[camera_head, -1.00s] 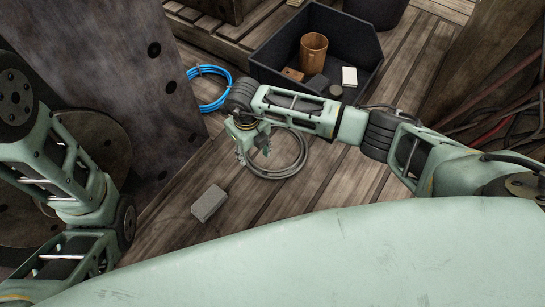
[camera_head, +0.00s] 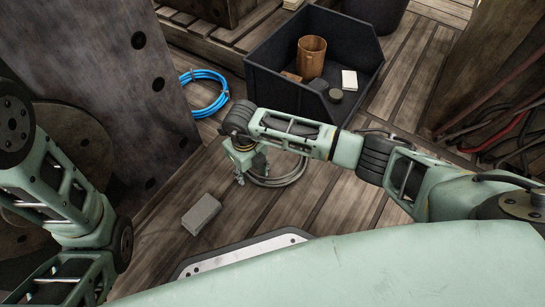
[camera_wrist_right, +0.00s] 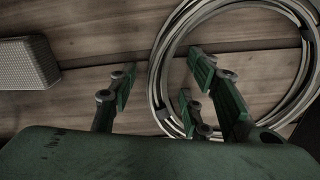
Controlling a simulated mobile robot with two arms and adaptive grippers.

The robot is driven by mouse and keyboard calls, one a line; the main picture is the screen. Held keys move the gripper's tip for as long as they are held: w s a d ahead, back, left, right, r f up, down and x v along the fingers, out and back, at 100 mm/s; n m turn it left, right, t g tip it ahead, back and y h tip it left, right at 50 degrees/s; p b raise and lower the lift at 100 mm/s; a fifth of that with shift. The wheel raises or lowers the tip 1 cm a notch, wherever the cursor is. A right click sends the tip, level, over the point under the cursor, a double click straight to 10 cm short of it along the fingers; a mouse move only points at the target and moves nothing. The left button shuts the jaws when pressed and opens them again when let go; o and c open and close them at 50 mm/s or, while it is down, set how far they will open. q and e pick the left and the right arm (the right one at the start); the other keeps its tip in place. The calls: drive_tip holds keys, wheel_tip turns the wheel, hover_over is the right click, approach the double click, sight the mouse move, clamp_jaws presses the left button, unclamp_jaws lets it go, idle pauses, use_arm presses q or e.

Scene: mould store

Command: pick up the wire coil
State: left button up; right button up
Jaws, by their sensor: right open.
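The grey wire coil (camera_head: 281,184) lies flat on the plank floor, partly hidden by my right arm in the head view. My right gripper (camera_head: 251,174) points down at its left side, open and empty. In the right wrist view, the coil (camera_wrist_right: 155,88) is a ring of several strands with dark ties. The open right gripper (camera_wrist_right: 161,88) has its fingers on either side of the ring's left part in that picture. I cannot tell whether they touch it. My left arm shows at the left; its gripper is out of view.
A grey block (camera_head: 201,214) lies left of the coil; it also shows in the wrist view (camera_wrist_right: 27,63). Cables (camera_head: 510,135) run at the right.

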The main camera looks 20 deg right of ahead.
drive_tip(key=shift+r, duration=0.1)
clamp_jaws()
drive_tip(key=shift+r, duration=0.15)
idle(0.4)
